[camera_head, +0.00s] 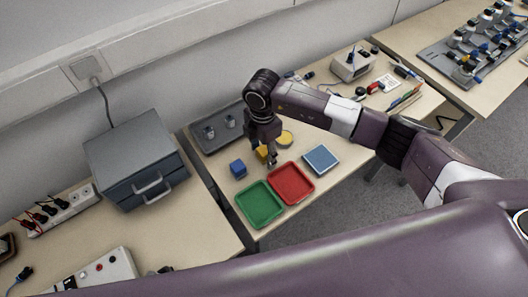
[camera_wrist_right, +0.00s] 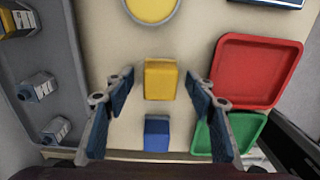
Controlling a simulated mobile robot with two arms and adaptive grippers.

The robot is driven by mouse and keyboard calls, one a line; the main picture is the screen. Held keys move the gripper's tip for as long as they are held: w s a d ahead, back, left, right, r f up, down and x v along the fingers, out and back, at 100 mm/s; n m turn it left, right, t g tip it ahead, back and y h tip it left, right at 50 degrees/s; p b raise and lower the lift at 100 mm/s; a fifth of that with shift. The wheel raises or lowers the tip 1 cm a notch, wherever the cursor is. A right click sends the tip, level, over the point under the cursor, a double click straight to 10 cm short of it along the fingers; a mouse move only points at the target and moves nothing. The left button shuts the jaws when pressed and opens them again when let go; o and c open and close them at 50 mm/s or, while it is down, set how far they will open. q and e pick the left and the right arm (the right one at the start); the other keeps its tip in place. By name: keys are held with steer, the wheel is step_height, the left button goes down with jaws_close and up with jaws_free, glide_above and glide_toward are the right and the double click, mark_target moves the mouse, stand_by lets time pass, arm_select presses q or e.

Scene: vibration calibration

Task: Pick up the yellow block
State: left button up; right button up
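The yellow block (camera_head: 261,152) sits on the middle table, partly hidden behind my right gripper (camera_head: 271,158) in the head view. In the right wrist view the yellow block (camera_wrist_right: 160,80) shows whole, between the two spread blue-padded fingers of my right gripper (camera_wrist_right: 159,84). There is a gap on each side of the block, so the gripper is open and empty. The gripper is above the block, pointing down; the exact height is hard to tell. My left gripper is not in view.
A blue block (camera_head: 238,169) lies beside the yellow one. A green tray (camera_head: 259,205), a red tray (camera_head: 291,184), a yellow round piece (camera_head: 285,138) and a blue square piece (camera_head: 321,159) are close by. A grey tray (camera_head: 207,143) stands left behind.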

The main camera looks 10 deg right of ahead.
mark_target(263, 150)
steer(key=c, duration=1.2)
steer(key=shift+r, duration=0.15)
step_height(263, 150, up, 20)
steer(key=shift+f+b, duration=0.1)
steer(key=shift+b, duration=1.1)
steer(key=o, duration=0.5)
steer(key=shift+c, duration=0.2)
steer(key=c, duration=0.4)
